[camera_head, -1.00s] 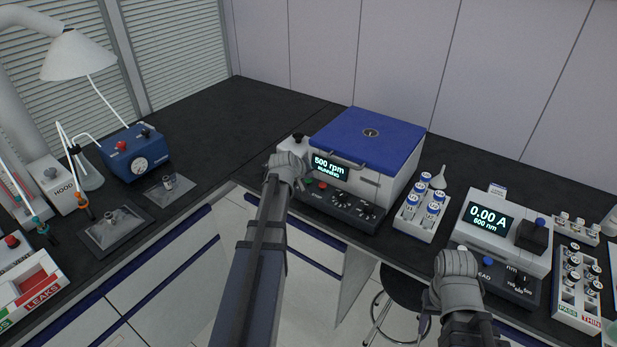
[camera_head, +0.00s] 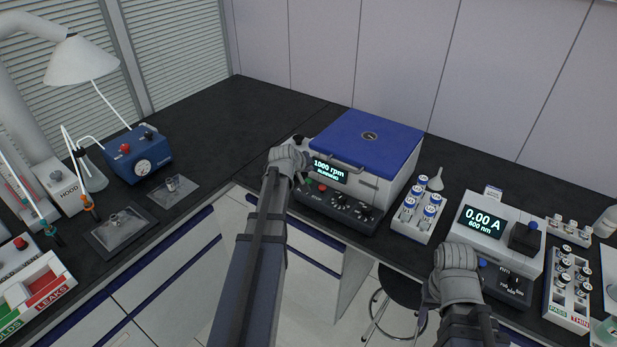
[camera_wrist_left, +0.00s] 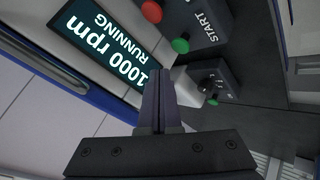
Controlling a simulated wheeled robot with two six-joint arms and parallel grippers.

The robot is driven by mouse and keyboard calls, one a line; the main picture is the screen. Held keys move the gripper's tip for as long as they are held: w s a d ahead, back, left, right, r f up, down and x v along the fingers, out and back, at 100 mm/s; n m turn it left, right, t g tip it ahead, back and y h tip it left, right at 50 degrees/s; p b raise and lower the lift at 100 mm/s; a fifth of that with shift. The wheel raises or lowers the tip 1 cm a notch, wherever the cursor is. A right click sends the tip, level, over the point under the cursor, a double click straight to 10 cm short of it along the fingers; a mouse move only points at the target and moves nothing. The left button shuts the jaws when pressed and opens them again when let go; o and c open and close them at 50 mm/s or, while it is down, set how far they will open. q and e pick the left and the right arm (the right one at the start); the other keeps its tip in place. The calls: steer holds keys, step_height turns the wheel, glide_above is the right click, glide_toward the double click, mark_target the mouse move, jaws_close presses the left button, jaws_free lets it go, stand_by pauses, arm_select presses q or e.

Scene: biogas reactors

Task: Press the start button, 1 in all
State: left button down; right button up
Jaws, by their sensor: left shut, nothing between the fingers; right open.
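The centrifuge (camera_head: 375,150) has a closed blue lid, and its display reads 1000 rpm RUNNING. In the left wrist view the green button (camera_wrist_left: 180,46) sits on the dark front panel beside the word START, with a red button (camera_wrist_left: 152,11) next to it. My left gripper (camera_head: 296,160) is at the left front of the centrifuge; it hides part of the panel in the head view. In the left wrist view its fingers (camera_wrist_left: 160,92) are shut and empty, apart from the green button. My right gripper (camera_head: 457,257) is open in front of the photometer.
The photometer (camera_head: 488,221) reads 0.00 A, with a vial rack (camera_head: 411,222) to its left and a PASS/THIN rack (camera_head: 567,307) to its right. A blue pump box (camera_head: 136,158) stands at the left. The dark bench behind it is clear.

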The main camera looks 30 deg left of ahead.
arm_select(q)
steer(key=shift+r+p, duration=1.15)
steer(key=shift+r, duration=0.4)
steer(key=shift+f, duration=0.1)
steer(key=d+m, duration=0.1)
steer(key=d, duration=0.3)
steer(key=s+d+f+m+g+h, duration=0.1)
steer(key=d, duration=0.3)
steer(key=s+d+f+m+g, duration=0.1)
steer(key=d, duration=0.3)
steer(key=shift+s+f+h, duration=0.2)
steer(key=shift+f+h, duration=0.05)
steer(key=shift+h, duration=0.05)
steer(key=s+d+f+m+g+y, duration=0.1)
steer(key=s+d+f+m+g, duration=0.3)
steer(key=s+d, duration=2)
steer(key=m+g, duration=0.3)
steer(key=m, duration=0.4)
steer(key=shift+d+g+y, duration=0.3)
steer(key=shift+d+y, duration=0.05)
steer(key=shift+y, duration=0.05)
